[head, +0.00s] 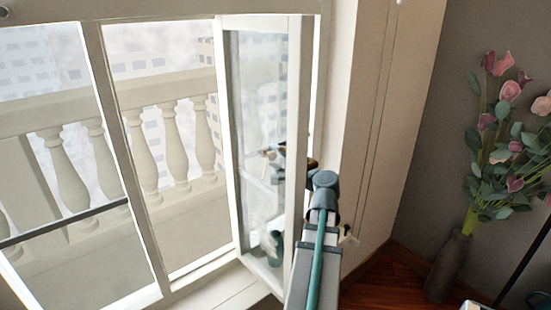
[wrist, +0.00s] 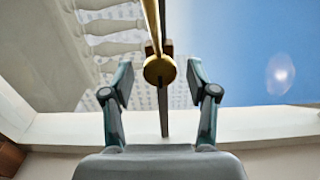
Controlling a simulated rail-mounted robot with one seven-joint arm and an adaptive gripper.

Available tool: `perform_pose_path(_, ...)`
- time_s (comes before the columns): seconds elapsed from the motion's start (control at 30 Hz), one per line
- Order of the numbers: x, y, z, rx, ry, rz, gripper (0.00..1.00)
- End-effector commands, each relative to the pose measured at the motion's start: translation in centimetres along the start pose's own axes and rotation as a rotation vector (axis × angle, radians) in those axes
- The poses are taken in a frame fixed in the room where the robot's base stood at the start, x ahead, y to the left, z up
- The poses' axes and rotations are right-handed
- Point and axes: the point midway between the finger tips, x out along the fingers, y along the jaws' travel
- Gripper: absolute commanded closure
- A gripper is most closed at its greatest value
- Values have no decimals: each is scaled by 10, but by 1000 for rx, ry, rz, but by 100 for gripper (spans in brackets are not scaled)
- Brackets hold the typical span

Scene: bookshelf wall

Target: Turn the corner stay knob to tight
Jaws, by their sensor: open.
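The corner stay knob (wrist: 160,70) is a round brass-coloured disc on a brass rod in the wrist view. It shows between the two fingers of my gripper (wrist: 160,82), near the middle of the picture. The gripper is open, with a finger to either side and a visible gap between each finger and the knob. I cannot tell how far the fingertips are from it in depth. In the head view my arm reaches up to the open window sash (head: 297,150); the knob and fingers cannot be made out clearly there.
The white window frame (head: 125,150) stands at the left, with a balcony balustrade (head: 172,145) outside. A dark vase (head: 448,265) with pink flowers (head: 510,92) stands on the wooden floor at the right. A small handle-like piece (head: 347,237) shows right of my arm.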

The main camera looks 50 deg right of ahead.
Motion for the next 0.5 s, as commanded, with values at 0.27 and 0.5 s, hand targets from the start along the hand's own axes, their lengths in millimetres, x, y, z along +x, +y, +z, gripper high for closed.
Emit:
perform_pose_path(0.27,-23,0,1,-1,3,0,41)
perform_pose_path(0.5,-59,0,1,0,2,0,41)
